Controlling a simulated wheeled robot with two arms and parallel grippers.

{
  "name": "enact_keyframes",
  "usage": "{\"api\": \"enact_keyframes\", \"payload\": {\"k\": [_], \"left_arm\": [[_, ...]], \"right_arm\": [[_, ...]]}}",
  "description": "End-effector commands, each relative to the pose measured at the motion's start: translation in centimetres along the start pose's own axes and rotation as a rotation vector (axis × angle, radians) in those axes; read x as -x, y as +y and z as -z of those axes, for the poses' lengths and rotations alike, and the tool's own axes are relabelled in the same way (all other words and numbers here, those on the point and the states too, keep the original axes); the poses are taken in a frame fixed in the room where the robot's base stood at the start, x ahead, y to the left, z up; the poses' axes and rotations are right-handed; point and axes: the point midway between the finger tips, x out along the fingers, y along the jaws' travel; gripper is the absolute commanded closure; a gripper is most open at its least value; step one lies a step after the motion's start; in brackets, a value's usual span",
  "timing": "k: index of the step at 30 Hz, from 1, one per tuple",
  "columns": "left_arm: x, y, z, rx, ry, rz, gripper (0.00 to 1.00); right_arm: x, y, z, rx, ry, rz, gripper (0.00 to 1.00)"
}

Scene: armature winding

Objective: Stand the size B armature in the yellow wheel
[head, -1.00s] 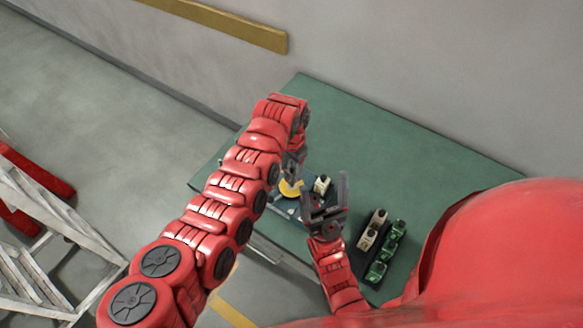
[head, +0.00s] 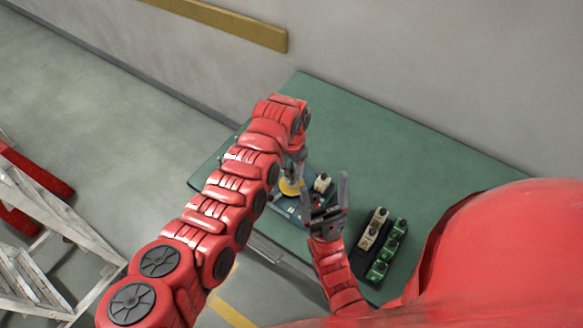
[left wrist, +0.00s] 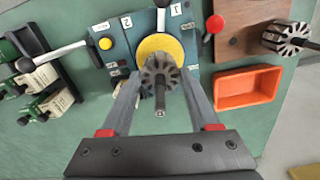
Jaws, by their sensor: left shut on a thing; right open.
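My left gripper (left wrist: 161,84) is shut on a dark grey slotted armature (left wrist: 158,68), with its shaft pointing toward the left wrist camera. The armature is in front of the yellow wheel (left wrist: 157,44) and covers its lower part. Its far end is hidden, so I cannot tell whether it touches the wheel. In the head view the yellow wheel (head: 291,187) lies below my left gripper (head: 293,168), partly hidden by my arm. My right gripper (head: 327,192) is open and empty, to the right of the wheel.
The wheel sits on a blue plate (left wrist: 190,46) with labels and levers. A red knob (left wrist: 215,25), an orange tray (left wrist: 248,88) and another armature (left wrist: 288,38) on a brown board (left wrist: 245,28) are close by. Green and cream units (head: 385,245) stand at right. The green table's (head: 400,150) back is clear.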

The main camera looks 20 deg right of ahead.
Motion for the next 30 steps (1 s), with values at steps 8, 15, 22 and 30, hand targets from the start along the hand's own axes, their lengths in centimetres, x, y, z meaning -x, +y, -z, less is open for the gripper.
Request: {"api": "enact_keyframes", "payload": {"k": [8,15,22,30], "left_arm": [[-0.8,0.0,0.0,0.0,0.001,0.0,1.0],[-1.4,0.0,0.0,0.0,0.001,0.0,1.0],[-1.6,-0.1,0.0,0.0,0.001,0.0,1.0],[-1.6,0.0,0.0,0.0,0.001,0.0,1.0]], "right_arm": [[0.8,0.0,-0.1,0.0,0.0,0.0,0.21],[1.3,-0.1,-0.2,0.0,0.0,0.0,0.21],[1.5,-0.1,-0.2,0.0,0.0,0.0,0.21],[1.4,-0.1,-0.2,0.0,0.0,0.0,0.21]]}}
